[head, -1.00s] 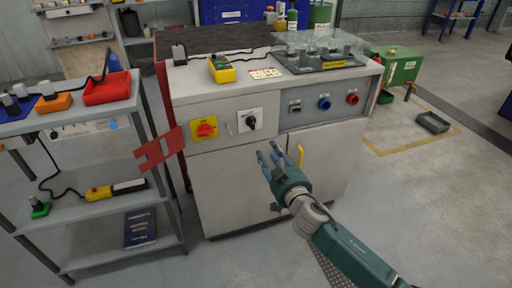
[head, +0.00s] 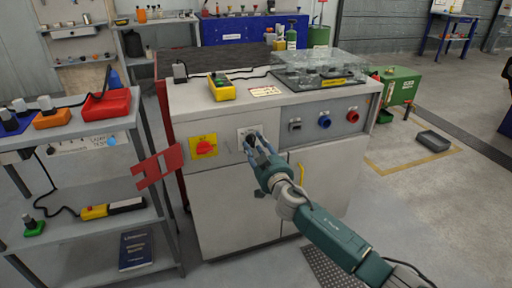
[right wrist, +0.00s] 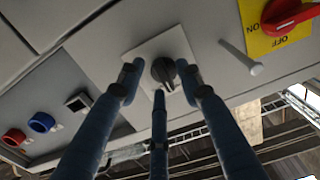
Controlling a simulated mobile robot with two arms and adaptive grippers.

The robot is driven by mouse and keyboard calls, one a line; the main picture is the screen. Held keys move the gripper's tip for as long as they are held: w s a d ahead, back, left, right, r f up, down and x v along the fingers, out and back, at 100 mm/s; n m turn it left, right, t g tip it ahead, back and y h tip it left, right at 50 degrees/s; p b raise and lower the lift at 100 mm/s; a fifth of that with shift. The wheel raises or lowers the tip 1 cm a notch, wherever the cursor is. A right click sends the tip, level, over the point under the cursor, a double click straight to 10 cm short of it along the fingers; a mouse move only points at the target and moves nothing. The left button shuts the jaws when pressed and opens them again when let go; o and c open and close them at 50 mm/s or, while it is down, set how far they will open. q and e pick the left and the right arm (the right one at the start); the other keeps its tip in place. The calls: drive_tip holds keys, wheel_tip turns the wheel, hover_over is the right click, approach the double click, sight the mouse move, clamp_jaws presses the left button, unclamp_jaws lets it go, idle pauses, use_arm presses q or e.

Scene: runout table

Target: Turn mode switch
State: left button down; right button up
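The mode switch is a black rotary knob on a white square plate on the cabinet front. In the right wrist view the knob (right wrist: 164,71) sits between the fingertips of my right gripper (right wrist: 160,82). The fingers are spread around it, with visible gaps at the sides. In the head view my right gripper (head: 257,152) is at the switch plate (head: 243,133) and covers most of the knob. The left gripper is not in view.
A red rotary switch (head: 205,147) on a yellow plate is left of the mode switch. Blue (head: 324,121) and red (head: 352,116) buttons are on the grey panel to the right. A yellow handle (head: 301,174) is below. A shelf (head: 75,141) stands at the left.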

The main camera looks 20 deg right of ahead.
clamp_jaws()
drive_tip(key=shift+n, duration=0.3)
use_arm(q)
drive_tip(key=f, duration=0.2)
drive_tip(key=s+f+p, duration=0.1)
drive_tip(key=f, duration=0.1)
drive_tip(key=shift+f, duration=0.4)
use_arm(e)
drive_tip(key=n, duration=0.8)
drive_tip(key=shift+r, duration=0.15)
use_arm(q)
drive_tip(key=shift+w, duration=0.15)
